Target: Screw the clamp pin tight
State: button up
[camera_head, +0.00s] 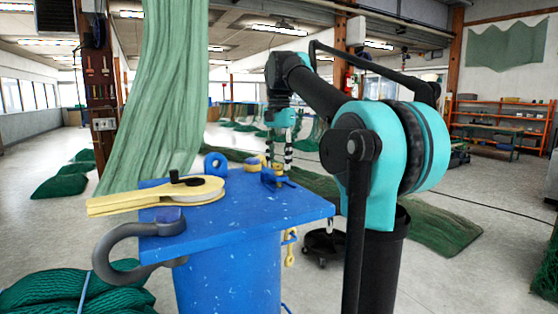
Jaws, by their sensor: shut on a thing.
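My gripper (279,163) points straight down over the far right part of the blue bench top. Its dark-and-white banded fingers are shut on the clamp pin, whose head is mostly hidden between the fingertips. Below them is a small blue clamp (268,178) with yellow parts, standing on the bench top near its back edge. The pin's thread and how deep it sits are too small to tell.
The blue bench (245,212) carries a cream snatch block (165,194), a grey shackle (135,240) overhanging the left edge, and a blue ring (215,163). A yellow hook (290,247) hangs at the right side. Green net (160,90) hangs behind; more lies on the floor.

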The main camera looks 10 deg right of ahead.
jog(key=m, duration=2.3)
jog(key=shift+m, duration=0.4)
dwell(0.3)
jog(key=o, duration=1.2)
jog(key=shift+c, duration=0.2)
jog(key=shift+r, duration=0.1)
notch_tip(320, 180, up, 12)
